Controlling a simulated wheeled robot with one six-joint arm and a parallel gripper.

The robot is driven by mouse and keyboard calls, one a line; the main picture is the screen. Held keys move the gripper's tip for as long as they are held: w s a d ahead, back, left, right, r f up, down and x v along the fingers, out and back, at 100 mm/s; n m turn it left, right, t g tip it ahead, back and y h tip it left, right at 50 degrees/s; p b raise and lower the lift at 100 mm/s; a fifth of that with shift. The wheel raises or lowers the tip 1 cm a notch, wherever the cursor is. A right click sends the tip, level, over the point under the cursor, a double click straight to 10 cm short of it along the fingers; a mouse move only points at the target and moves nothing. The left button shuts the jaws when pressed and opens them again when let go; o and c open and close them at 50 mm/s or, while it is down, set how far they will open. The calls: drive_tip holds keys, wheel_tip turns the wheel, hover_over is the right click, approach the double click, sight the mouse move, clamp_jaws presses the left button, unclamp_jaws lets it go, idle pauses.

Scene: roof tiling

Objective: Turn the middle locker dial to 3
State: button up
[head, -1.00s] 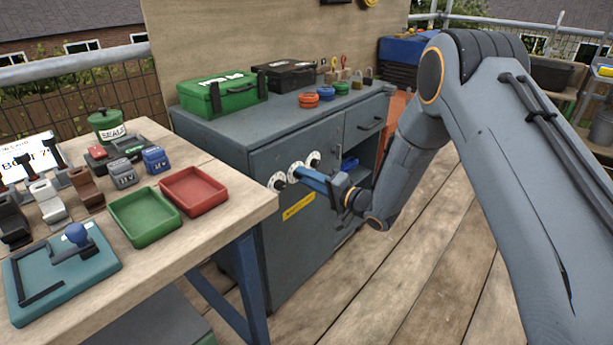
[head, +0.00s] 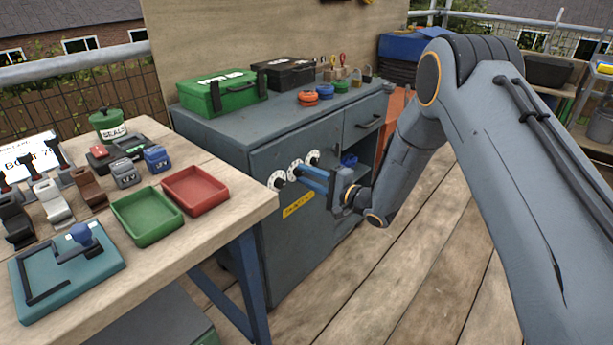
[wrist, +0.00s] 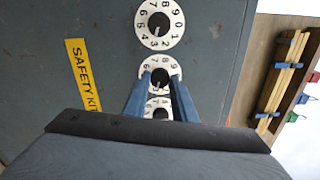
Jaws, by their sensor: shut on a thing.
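The grey locker (head: 285,225) has a row of three white numbered dials with black knobs on its door. The middle dial (head: 294,163) is at my blue fingertips; the dial to its left (head: 276,179) and the one to its right (head: 314,155) are free. In the wrist view the middle dial (wrist: 147,67) lies between the other two, its 8 uppermost in the picture. My gripper (wrist: 161,79) is shut on its black knob (wrist: 160,74). My fingers hide the dial's lower numbers, and I cannot tell which number is set.
A yellow safety kit label (head: 298,204) is on the door below the dials. The workbench (head: 225,212) with a red tray (head: 195,190) and a green tray (head: 147,216) stands close on the left. Cases and colored rings lie on the locker top. The floor to the right is open.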

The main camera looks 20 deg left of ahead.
drive_tip(key=o, duration=1)
drive_tip(key=shift+o, duration=0.2)
drive_tip(key=v, duration=0.8)
drive_tip(key=shift+w, duration=0.1)
